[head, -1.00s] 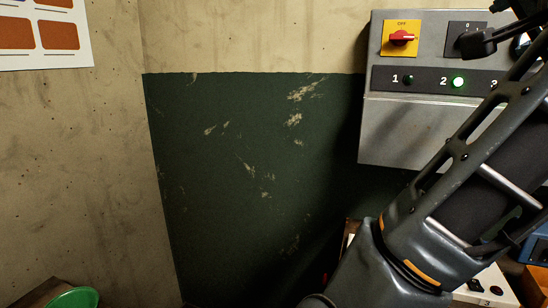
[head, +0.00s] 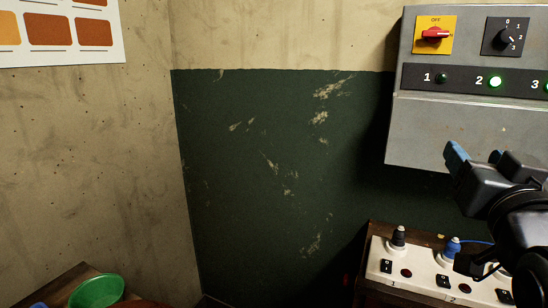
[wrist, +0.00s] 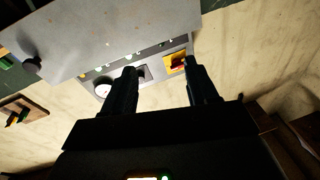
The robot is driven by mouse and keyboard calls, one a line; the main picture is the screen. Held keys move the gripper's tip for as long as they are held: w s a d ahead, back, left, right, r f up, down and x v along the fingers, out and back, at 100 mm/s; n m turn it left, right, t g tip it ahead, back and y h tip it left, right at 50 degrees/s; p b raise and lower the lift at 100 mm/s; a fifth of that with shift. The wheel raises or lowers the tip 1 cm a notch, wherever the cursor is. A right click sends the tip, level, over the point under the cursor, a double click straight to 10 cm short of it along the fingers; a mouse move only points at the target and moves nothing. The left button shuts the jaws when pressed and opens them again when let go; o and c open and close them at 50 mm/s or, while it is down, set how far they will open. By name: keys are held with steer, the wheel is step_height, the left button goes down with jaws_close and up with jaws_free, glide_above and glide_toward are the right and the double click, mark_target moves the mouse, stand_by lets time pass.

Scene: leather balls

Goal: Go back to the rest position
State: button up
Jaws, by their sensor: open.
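My gripper (head: 480,160) is at the right of the head view, in front of the lower edge of the grey control panel. Its blue-tipped fingers point up and to the left. In the wrist view my gripper (wrist: 160,82) shows two dark fingers spread apart with nothing between them. The control panel (head: 440,125) is on the wall, with a red and yellow OFF switch (head: 436,34), a black rotary selector (head: 503,37) and a lit green lamp by number 2 (head: 495,82). The panel also shows upside down in the wrist view (wrist: 110,40).
Below my gripper a white power strip (head: 420,272) with plugs and switches lies on a wooden surface. A green bowl (head: 97,291) stands at the lower left. A chart (head: 65,32) hangs on the left wall. The space before the green wall (head: 270,180) is clear.

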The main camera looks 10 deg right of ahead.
steer(key=s+a+f+n+y, duration=0.35)
steer(key=s+f, duration=0.35)
steer(key=f, duration=0.3)
steer(key=s+a+f+n+y, duration=0.35)
steer(key=s+f, duration=0.25)
steer(key=f, duration=0.5)
steer(key=s+a+f+g, duration=0.1)
steer(key=s+a+f, duration=0.1)
steer(key=s, duration=0.8)
steer(key=s+a+f+g+y, duration=0.1)
steer(key=s+a+f+g, duration=0.1)
steer(key=s, duration=0.9)
steer(key=shift+s+a+f+m, duration=0.25)
steer(key=shift+a+f+m, duration=0.05)
steer(key=shift+a+f, duration=0.45)
steer(key=shift+d, duration=0.1)
